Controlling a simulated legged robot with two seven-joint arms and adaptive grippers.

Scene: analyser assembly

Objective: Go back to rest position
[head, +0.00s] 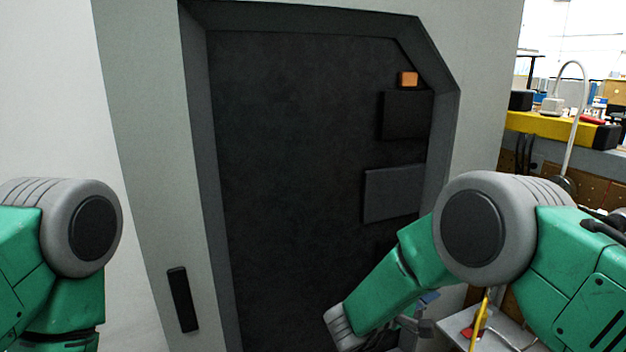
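My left arm shows at the left edge as a green link with a grey joint. It hangs down out of the picture, and its gripper is not in view. My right arm comes in from the right, bends at a grey elbow joint and reaches down and inward to the bottom middle. Its fingertips are not clearly visible; the lower end is cut off by the frame edge. In front of me stands a large grey cabinet (147,130) with a dark recessed panel (290,150).
A black handle (182,299) is on the cabinet's lower left. A light bench surface (505,337) lies under my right arm. A yellow-topped bench (560,129) stands behind right.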

